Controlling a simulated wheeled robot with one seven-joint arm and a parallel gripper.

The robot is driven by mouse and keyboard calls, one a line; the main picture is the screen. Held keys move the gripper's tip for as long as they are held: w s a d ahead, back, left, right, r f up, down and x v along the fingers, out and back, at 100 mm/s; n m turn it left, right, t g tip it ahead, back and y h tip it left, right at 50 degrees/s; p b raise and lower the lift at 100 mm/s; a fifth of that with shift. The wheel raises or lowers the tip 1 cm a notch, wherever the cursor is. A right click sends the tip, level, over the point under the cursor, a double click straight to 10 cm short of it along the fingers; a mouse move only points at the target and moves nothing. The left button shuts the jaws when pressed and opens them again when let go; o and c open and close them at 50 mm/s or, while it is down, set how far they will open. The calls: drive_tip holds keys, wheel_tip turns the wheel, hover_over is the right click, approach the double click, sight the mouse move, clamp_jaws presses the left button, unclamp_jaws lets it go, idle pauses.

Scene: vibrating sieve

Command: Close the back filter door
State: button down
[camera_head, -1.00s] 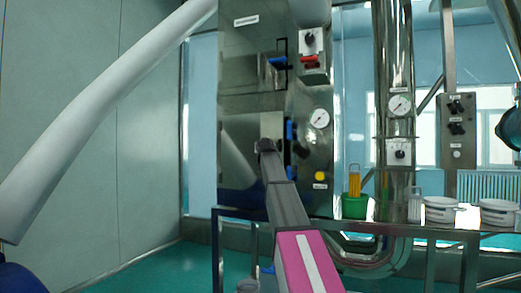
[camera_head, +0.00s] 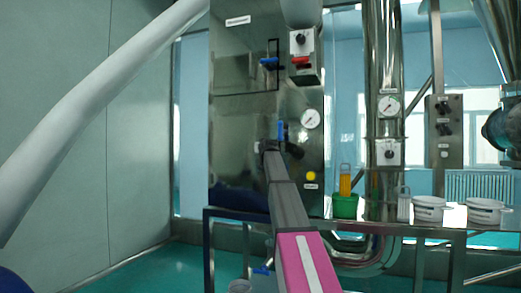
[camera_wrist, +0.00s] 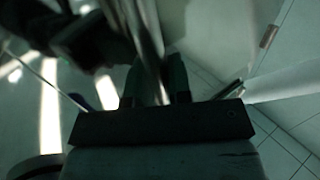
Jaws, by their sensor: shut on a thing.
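The steel cabinet (camera_head: 300,170) has a lower door panel (camera_head: 235,150), which I take as the back filter door. Its face looks nearly flush with the cabinet; I cannot tell if it is fully closed or latched. A blue handle (camera_head: 281,130) shows by its right edge. My gripper (camera_head: 268,146) is at that right edge, just below the blue handle. In the wrist view my gripper (camera_wrist: 155,92) has a thin shiny metal edge, apparently the door's, between its fingers. The exact contact is dark and blurred.
An upper panel (camera_head: 240,65) with a blue handle (camera_head: 269,61) is above. A red-handled switch box (camera_head: 303,55) and a gauge (camera_head: 310,118) are to the right. A bench with a green cup (camera_head: 345,206) and white tubs (camera_head: 430,209) stands right. Floor at left is clear.

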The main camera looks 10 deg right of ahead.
drive_tip(key=shift+w+d, duration=0.15)
drive_tip(key=shift+w, duration=0.05)
drive_tip(key=c, duration=1.1)
unclamp_jaws()
drive_tip(key=shift+w+d, duration=0.1)
drive_tip(key=shift+s, duration=0.2)
drive_tip(key=s, duration=1)
drive_tip(key=shift+s+a, duration=0.25)
drive_tip(key=shift+a, duration=0.05)
